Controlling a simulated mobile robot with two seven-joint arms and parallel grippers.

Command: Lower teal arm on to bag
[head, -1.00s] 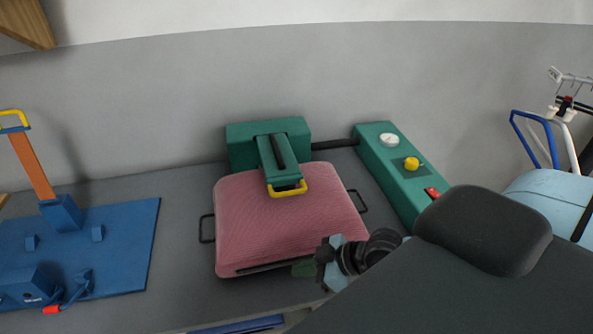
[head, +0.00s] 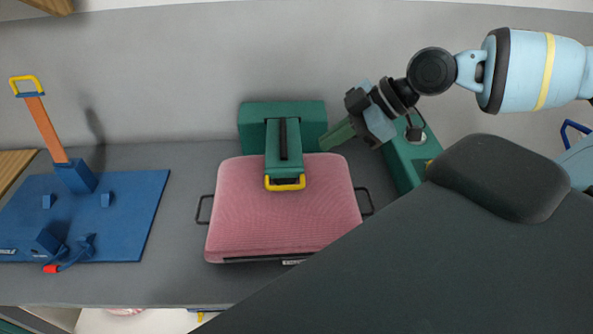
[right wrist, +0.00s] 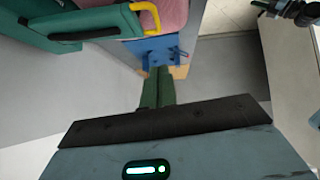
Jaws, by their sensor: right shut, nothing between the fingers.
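The teal arm (head: 286,148) reaches forward from its teal block over the pink bag (head: 240,215). Its yellow handle (head: 286,184) lies over the bag's upper middle; I cannot tell whether the arm presses on it. In the right wrist view, the teal arm (right wrist: 85,22) and yellow handle (right wrist: 148,16) show at upper left, with part of the bag (right wrist: 172,14) behind. My right gripper (head: 332,138) is shut and empty, right of the teal arm, apart from the handle. A dark jointed part resembling my left gripper (right wrist: 268,10) shows small at upper right; its jaws are unclear.
A teal control box (head: 403,168) stands right of the bag, partly behind my right arm. A blue board (head: 140,215) with an orange lever (head: 46,130) lies left. The grey counter (head: 170,285) is clear in front of the bag.

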